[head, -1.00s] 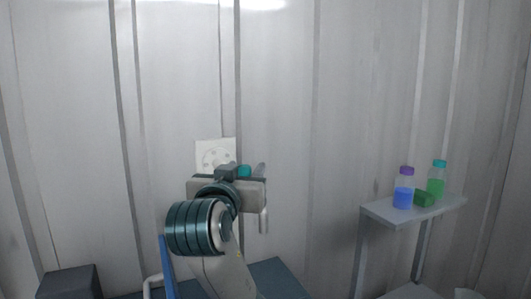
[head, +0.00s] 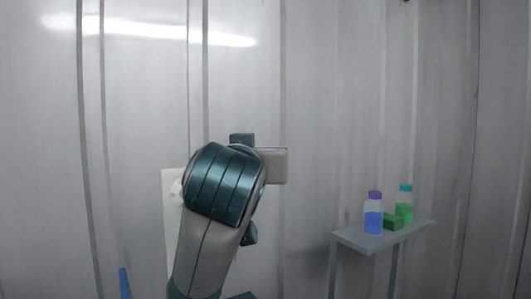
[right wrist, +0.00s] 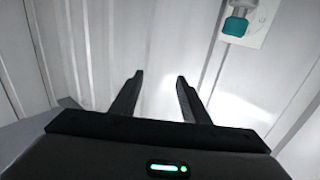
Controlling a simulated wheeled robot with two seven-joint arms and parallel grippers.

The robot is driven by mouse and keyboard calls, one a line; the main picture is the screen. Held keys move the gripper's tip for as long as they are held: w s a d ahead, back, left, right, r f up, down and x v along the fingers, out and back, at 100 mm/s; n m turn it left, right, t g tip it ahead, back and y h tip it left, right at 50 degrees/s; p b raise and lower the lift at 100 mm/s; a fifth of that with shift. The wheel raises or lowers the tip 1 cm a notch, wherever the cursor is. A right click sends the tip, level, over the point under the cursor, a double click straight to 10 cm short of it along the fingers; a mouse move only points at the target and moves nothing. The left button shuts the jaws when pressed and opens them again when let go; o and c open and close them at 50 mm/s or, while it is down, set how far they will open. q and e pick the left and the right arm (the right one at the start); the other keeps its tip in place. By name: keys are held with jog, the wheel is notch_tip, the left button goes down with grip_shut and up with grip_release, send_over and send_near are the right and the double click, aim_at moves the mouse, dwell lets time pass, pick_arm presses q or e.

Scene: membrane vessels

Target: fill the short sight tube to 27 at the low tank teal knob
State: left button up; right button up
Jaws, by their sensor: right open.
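The teal knob (right wrist: 236,25) shows in the right wrist view, at the upper right, on a white plate (right wrist: 262,22) on the wall. My right gripper (right wrist: 159,76) is open and empty, with its two fingers pointing at the bare wall to the left of the knob and apart from it. In the head view my right arm hides the knob and its gripper's fingers. Part of a white wall panel (head: 171,240) shows left of the arm. The sight tube and its scale cannot be made out. My left gripper is not in view.
A grey shelf (head: 412,233) at the right holds a blue-filled bottle with a purple cap (head: 373,215), a green-filled bottle with a teal cap (head: 404,206) and a green block (head: 393,222). A blue strip (head: 125,284) shows at the lower left. The corrugated wall is otherwise bare.

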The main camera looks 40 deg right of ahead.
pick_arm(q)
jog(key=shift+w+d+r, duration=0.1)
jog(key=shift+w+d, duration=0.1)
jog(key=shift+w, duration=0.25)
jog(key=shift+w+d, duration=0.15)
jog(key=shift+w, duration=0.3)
pick_arm(e)
jog(key=shift+s+d+r, duration=0.3)
jog(key=shift+s+r, duration=0.1)
jog(key=shift+s, duration=0.2)
jog(key=shift+s+d+r, duration=0.3)
jog(key=shift+s+r, duration=0.1)
jog(key=shift+s, duration=0.2)
jog(key=shift+f, duration=0.1)
